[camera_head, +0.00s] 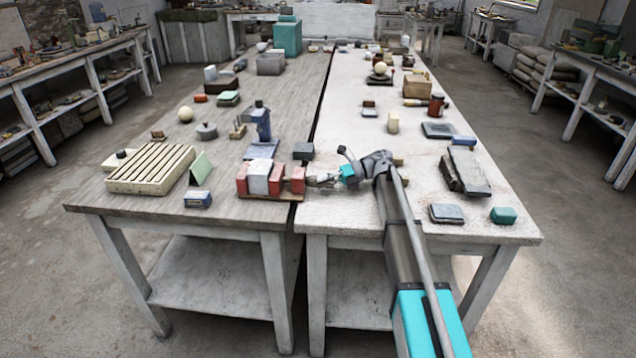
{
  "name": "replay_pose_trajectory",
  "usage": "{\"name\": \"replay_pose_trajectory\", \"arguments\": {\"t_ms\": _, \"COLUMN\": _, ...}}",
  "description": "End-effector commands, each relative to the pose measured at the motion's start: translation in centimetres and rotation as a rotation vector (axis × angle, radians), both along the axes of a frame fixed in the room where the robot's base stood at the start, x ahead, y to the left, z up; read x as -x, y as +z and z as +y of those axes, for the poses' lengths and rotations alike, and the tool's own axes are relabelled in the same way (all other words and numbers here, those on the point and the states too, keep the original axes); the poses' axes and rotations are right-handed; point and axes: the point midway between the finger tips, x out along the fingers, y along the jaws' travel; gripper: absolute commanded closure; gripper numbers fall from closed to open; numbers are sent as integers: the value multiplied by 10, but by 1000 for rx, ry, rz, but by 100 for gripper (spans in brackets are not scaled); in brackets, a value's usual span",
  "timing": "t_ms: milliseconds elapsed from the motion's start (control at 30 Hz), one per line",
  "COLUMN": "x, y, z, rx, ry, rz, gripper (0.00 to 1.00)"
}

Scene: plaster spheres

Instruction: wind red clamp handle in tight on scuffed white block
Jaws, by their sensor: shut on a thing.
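A scuffed white block (258,179) sits between the red jaws of a clamp (277,179) near the front edge of the left table. From this view I cannot tell how tightly the jaws press on it. The red clamp handle (298,180) is at the right end of the clamp, by the gap between the tables. My gripper (312,180) reaches in from the right, with its fingertips at the handle, and is shut on it. The fingers are small here and partly hide the handle's right side.
A slatted cream tray (150,169), a green wedge (201,168) and a small blue box (198,199) stand left of the clamp. A blue upright tool (262,124) and a dark block (303,151) stand behind it. Dark slabs (470,172) lie on the right table.

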Motion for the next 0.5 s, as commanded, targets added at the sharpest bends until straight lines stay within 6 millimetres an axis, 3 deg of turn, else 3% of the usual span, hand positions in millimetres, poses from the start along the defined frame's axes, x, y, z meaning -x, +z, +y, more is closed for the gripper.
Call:
{"name": "replay_pose_trajectory", "arguments": {"t_ms": 33, "x": -4, "y": 0, "z": -3, "rx": 2, "ry": -9, "rz": 0, "gripper": 46}}
{"name": "replay_pose_trajectory", "arguments": {"t_ms": 200, "x": -3, "y": 0, "z": -2, "rx": 1, "ry": -6, "rz": 0, "gripper": 16}}
{"name": "replay_pose_trajectory", "arguments": {"t_ms": 500, "x": -1, "y": 0, "z": -1, "rx": -1, "ry": -3, "rz": -1, "gripper": 16}}
